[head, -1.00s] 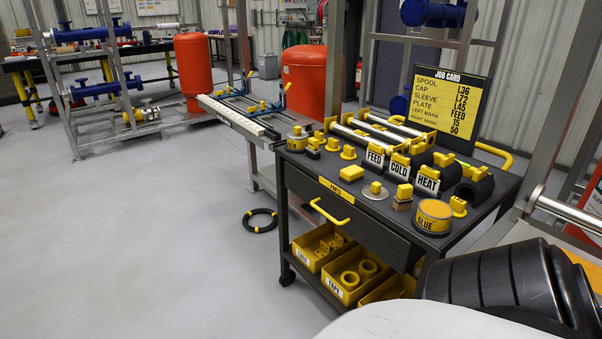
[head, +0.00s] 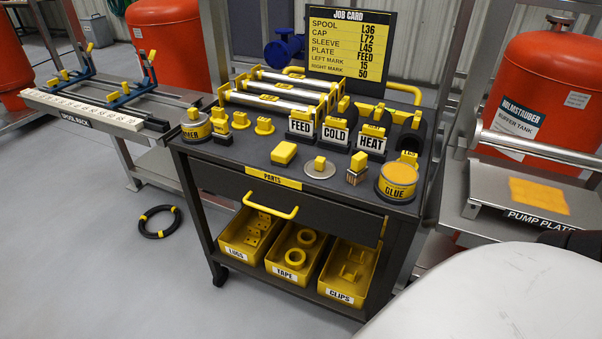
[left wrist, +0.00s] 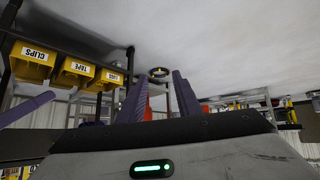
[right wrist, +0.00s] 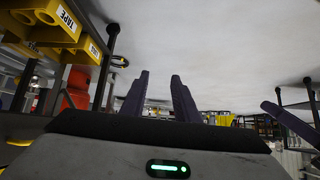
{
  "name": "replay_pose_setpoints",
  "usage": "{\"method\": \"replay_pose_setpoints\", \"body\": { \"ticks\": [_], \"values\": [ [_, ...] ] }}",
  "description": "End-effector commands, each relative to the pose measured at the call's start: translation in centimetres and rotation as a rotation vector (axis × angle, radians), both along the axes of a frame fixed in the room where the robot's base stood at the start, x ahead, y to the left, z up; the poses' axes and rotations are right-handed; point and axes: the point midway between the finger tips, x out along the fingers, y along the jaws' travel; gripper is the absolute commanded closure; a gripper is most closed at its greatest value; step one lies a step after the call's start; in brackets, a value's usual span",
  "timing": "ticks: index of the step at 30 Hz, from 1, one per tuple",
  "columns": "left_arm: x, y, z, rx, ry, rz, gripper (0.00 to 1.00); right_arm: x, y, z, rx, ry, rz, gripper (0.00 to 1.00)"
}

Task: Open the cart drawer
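The dark cart (head: 183,165) stands in the middle of the head view. Its drawer (head: 335,222) is shut, with the dark front flush under the cart top. A yellow bar handle (head: 272,205) sits on the drawer front, below a yellow PARTS label (head: 273,177). Neither gripper shows in the head view. My left gripper (left wrist: 160,76) is open and empty in the left wrist view, its two purple fingers apart. My right gripper (right wrist: 159,78) is open and empty in the right wrist view. Neither touches the cart; the handle is not clearly visible in the wrist views.
Yellow bins of lugs (head: 241,248), tape (head: 285,270) and clips (head: 334,287) stand on the shelf below the drawer. Blocks, tubes, a glue tin (head: 397,182) and a job card (head: 348,43) are on top. A black hose ring (head: 159,222) lies on the floor at left.

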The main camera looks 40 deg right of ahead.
Motion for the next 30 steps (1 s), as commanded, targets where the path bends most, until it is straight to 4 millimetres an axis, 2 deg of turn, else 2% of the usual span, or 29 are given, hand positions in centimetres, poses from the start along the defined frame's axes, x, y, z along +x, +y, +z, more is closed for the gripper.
{"method": "replay_pose_setpoints", "body": {
  "ticks": [5,8,12,15,18,22,25,30],
  "values": [
    [-0.4,-0.1,-1.9,-0.003,0.011,0.001,0.69,4.5,-3.0,-0.4,-0.272,-0.249,0.208,0.72],
    [-0.7,-0.1,-2.9,-0.008,0.017,0.001,0.69,7.9,-6.0,0.3,-0.538,-0.450,0.340,0.72],
    [-1.0,-0.2,-4.0,-0.013,0.020,0.001,0.69,11.9,-10.9,2.5,-0.983,-0.698,0.459,0.72],
    [-1.0,-0.1,-4.5,-0.013,0.017,-0.001,0.69,14.0,-14.3,4.7,-1.304,-0.820,0.493,0.72],
    [-0.8,-0.1,-4.6,-0.014,0.009,-0.004,0.69,15.3,-17.2,6.8,-1.580,-0.887,0.492,0.72],
    [-0.7,0.0,-4.9,-0.013,0.009,-0.004,0.69,16.0,-19.6,8.8,-1.831,-0.917,0.471,0.72],
    [-0.7,0.0,-5.0,-0.012,0.012,-0.005,0.69,16.3,-20.5,9.7,-1.929,-0.920,0.457,0.72],
    [-0.7,0.0,-5.1,-0.012,0.010,-0.005,0.69,17.9,-20.7,10.5,-1.967,-0.922,0.451,0.72]
  ]
}}
